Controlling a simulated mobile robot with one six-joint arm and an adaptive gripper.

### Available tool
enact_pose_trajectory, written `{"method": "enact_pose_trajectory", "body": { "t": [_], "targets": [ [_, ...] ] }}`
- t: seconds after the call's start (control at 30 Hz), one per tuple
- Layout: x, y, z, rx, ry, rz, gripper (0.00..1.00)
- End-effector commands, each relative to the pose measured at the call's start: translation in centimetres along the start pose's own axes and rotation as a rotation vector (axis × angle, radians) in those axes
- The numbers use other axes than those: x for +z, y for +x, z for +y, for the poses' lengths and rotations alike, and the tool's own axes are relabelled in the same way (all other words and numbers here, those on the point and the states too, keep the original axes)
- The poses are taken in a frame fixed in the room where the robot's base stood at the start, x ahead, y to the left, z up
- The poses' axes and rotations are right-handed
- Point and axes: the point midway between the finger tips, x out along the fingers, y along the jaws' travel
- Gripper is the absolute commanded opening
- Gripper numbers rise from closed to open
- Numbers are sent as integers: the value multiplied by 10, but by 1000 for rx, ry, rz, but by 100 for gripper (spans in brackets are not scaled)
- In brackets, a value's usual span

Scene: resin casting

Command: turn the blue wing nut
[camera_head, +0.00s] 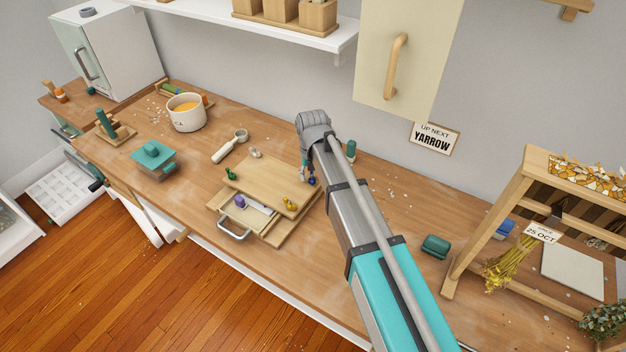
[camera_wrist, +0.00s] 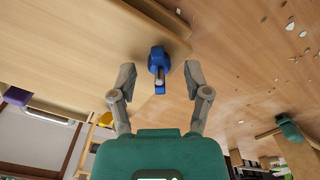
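The blue wing nut (camera_wrist: 157,65) sits on a threaded post at the corner of the wooden press (camera_wrist: 90,60). In the head view, the blue wing nut (camera_head: 312,181) shows just beside my fingers at the right corner of the press (camera_head: 262,180). My gripper (camera_wrist: 160,74) is open, with one finger on each side of the blue wing nut and a visible gap on both sides. My gripper (camera_head: 307,172) points down in the head view, partly hidden by my arm.
The press also carries a green wing nut (camera_head: 231,174), a yellow one (camera_head: 290,204) and a purple one (camera_head: 240,201). A metal handle (camera_head: 234,231) is at its front. A white pot (camera_head: 187,112) stands left. A wooden rack (camera_head: 490,220) stands right.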

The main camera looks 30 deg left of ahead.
Motion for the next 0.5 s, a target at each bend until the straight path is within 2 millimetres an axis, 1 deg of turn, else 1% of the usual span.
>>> {"method": "enact_pose_trajectory", "body": {
  "t": [0.27,0.5],
  "targets": [
    [0,-2,0,0,1,0,63],
    [0,-16,0,0,1,-1,63]
  ]
}}
